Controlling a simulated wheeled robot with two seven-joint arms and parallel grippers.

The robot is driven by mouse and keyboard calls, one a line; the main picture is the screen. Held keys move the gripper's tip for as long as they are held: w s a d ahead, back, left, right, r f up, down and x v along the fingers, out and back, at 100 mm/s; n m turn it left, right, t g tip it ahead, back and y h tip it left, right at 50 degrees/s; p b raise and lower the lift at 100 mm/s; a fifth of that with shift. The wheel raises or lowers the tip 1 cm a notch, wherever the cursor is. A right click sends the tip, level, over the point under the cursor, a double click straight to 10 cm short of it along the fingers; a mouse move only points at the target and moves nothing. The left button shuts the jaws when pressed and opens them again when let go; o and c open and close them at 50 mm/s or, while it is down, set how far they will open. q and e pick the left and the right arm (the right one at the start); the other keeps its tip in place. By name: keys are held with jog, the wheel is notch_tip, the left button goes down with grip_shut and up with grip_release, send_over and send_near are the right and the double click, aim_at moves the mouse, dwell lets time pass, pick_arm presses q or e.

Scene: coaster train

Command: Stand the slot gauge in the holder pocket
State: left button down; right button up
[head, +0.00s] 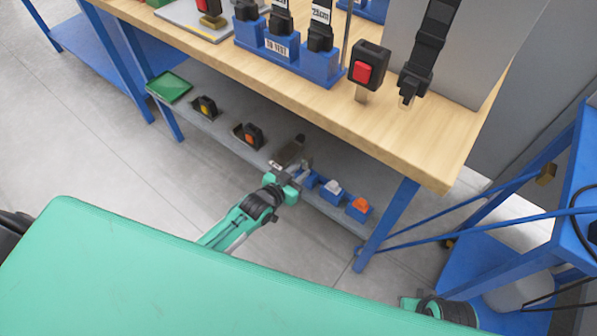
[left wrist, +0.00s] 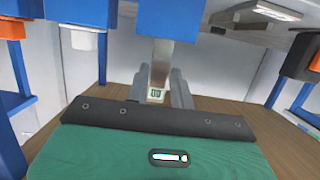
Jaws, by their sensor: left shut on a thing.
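My left gripper (head: 302,170) reaches under the bench top to the lower shelf and is shut. In the left wrist view its grey fingers (left wrist: 160,92) close on a narrow silver piece with a small pale label, which looks like the slot gauge (left wrist: 158,56). A blue holder (head: 311,180) stands on the shelf just beside the gripper, partly hidden by it. In the left wrist view, which looks upside down, the gauge's far end meets blue holder parts (left wrist: 208,20). I cannot tell whether it is inside a pocket. My right gripper is not in view.
Blue holders with a white piece (head: 332,188) and an orange piece (head: 359,207) stand close to the right. A dark grey item (head: 288,150), black items (head: 249,135) and a green tray (head: 170,87) lie leftward. The bench top (head: 400,145) overhangs the shelf.

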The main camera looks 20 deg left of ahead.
pick_arm(q)
jog(key=shift+f+b, duration=0.45)
jog(key=shift+f, duration=0.3)
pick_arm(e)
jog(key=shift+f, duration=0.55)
pick_arm(q)
jog(key=shift+r, duration=0.1)
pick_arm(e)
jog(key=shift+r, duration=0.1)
pick_arm(q)
jog(key=c, duration=1.3)
grip_release()
jog(key=shift+o, duration=0.9)
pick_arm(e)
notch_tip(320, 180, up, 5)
pick_arm(q)
jog(key=p+v, duration=0.2)
jog(key=v, duration=1.1)
jog(key=shift+s+a, duration=0.2)
jog(key=shift+s, duration=0.15)
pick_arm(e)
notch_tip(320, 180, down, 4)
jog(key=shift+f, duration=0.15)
